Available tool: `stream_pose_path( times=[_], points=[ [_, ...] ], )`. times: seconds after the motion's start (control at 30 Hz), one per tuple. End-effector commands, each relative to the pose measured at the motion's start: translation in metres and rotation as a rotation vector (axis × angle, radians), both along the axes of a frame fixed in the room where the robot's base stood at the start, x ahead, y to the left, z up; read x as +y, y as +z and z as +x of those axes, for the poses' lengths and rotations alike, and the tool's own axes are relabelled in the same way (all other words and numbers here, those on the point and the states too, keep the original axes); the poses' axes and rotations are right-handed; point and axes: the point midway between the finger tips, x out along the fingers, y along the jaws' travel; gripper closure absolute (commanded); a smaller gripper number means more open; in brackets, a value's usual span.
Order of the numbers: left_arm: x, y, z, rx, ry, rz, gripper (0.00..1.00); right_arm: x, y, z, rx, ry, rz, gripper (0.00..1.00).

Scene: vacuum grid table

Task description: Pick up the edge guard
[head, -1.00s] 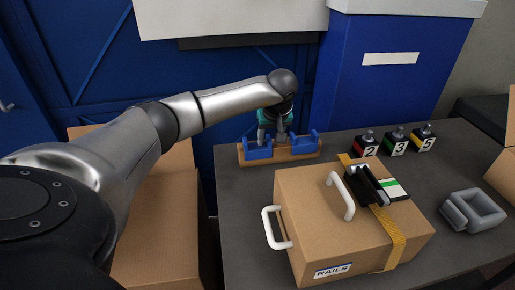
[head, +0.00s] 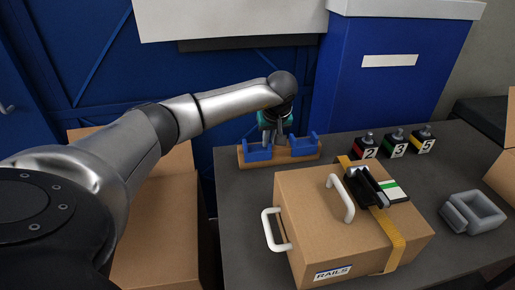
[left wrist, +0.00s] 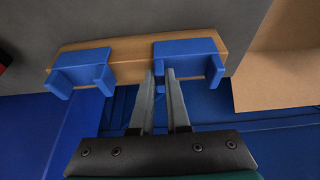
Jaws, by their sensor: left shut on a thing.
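Two blue angled edge guards sit on a wooden strip (head: 284,157) at the table's back left edge: the left one (head: 258,153) and the right one (head: 304,146). My left gripper (head: 272,138) points down at the left guard and is shut on it. In the left wrist view this guard (left wrist: 190,50) is on the right, with the gripper's fingertips (left wrist: 164,72) at its near left part. The exact contact is partly hidden. The other guard (left wrist: 82,70) stands apart on the strip (left wrist: 130,72). My right gripper is not in view.
A taped carton (head: 330,235) with white handles and a black-handled tool (head: 365,187) on top fills the table's middle. Numbered blocks (head: 397,147) stand behind it. A grey holder (head: 472,212) is at right. An open carton (head: 155,230) stands left of the table.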

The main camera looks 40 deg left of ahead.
Motion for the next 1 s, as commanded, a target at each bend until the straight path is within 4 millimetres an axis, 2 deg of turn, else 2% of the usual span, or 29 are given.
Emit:
stream_pose_path(
  times=[0.27, 0.47, 0.73, 1.0],
  points=[
    [0.000, 0.004, 0.000, -0.001, 0.001, 0.001, 1.00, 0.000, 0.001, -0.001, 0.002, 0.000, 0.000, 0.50],
    [0.000, 0.024, 0.001, -0.004, 0.000, 0.000, 1.00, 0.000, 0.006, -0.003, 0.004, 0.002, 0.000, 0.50],
    [0.001, 0.086, 0.001, -0.007, 0.001, 0.001, 1.00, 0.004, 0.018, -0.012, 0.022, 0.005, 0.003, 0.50],
    [0.000, 0.150, 0.001, -0.004, 0.000, 0.000, 1.00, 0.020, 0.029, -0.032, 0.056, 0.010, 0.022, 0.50]
  ],
)
